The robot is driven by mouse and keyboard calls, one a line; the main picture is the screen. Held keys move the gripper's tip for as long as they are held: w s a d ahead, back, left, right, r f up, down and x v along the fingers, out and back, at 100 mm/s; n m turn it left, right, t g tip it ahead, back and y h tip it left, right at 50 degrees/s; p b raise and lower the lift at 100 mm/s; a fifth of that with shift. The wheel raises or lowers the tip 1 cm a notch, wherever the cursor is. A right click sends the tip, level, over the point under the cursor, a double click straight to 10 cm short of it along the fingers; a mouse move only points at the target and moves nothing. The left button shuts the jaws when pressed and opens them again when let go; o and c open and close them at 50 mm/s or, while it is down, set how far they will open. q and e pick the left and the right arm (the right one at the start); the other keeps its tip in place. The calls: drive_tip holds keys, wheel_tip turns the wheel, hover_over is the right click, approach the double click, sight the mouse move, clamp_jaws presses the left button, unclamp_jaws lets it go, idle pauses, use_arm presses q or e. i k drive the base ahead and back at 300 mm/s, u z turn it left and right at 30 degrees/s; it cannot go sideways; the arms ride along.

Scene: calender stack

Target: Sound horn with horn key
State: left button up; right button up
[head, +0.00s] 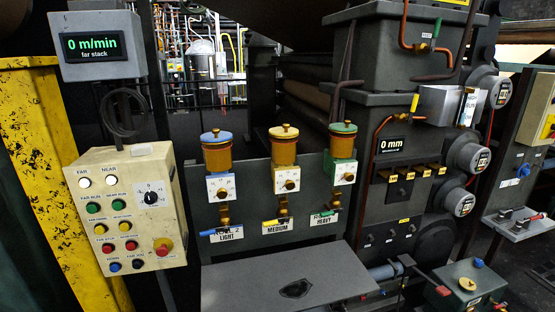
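A cream control panel (145,225) stands at the left, tilted a little. It carries two white lamps or buttons marked FAR (84,183) and NEAR (111,181). Below are green, yellow, orange and red buttons, a black rotary dial (151,198) and a large red knob on a yellow base (162,247). The bottom row has a blue button (115,267) and a black button (138,264). The small lower labels are too blurred to read, so I cannot tell which control is the horn key. Neither of my grippers is in view.
A display (92,45) above the panel reads 0 m/min, far stack. A worn yellow post (35,130) stands left of the panel. Right of it are three oilers, the middle one (284,147) marked MEDIUM, above a grey plate (250,283). Dark machine housings fill the right.

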sight(114, 268)
drive_tip(key=u, duration=1.25)
